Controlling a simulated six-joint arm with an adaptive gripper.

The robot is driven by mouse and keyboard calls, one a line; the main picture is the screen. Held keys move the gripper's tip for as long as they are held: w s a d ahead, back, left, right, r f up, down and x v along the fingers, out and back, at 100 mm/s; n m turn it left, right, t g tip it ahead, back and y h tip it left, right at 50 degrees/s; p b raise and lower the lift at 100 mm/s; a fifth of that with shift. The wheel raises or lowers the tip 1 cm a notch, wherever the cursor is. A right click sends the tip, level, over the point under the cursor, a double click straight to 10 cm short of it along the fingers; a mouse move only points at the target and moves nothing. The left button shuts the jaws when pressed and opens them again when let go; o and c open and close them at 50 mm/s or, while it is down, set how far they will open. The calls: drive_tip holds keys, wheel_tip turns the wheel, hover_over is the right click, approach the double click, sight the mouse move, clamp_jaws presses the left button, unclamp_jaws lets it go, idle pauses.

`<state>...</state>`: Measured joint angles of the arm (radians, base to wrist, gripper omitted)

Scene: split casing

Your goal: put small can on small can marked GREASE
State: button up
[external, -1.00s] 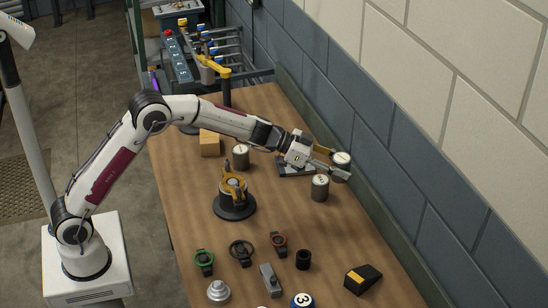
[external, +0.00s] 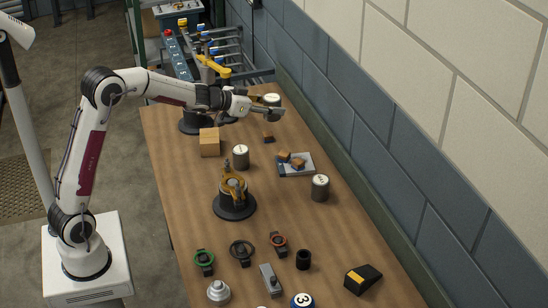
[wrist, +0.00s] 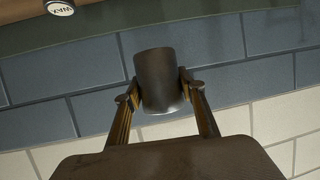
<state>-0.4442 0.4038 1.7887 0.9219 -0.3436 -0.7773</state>
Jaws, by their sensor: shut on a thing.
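My gripper (external: 268,106) is shut on a small grey can with a pale top (external: 271,99), held above the far part of the table. In the wrist view the held can (wrist: 163,82) sits between the two fingers and its lid is turned away. Two similar cans stand upright on the table: one near the middle (external: 240,157) and one to the right (external: 320,188). Their top labels are too small to read in the external view. A can (wrist: 60,7) at the upper left edge of the wrist view has a label that seems to read WAX.
A grey plate (external: 309,171) with wooden pieces lies between the standing cans. A wooden box (external: 210,142) and a fixture on a round black base (external: 234,205) are nearby. Several small parts lie at the front. A wall runs along the right.

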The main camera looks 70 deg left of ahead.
drive_tip(key=s+a+f+n+y, duration=0.2)
drive_tip(key=s+a, duration=0.4)
drive_tip(key=s, duration=0.3)
wheel_tip(320, 180, down, 3)
drive_tip(key=shift+s+a+r+n+g+y, duration=0.1)
drive_tip(key=shift+s+a+n+g+y, duration=0.2)
drive_tip(key=shift+y, duration=0.4)
drive_tip(key=shift+w, duration=0.1)
hover_over(240, 149)
drive_tip(key=shift+f, duration=3.1)
drive_tip(key=shift+f, duration=0.1)
drive_tip(key=shift+f, duration=1.8)
drive_tip(key=shift+f, duration=0.1)
drive_tip(key=o, duration=1.4)
drive_tip(key=shift+f, duration=0.1)
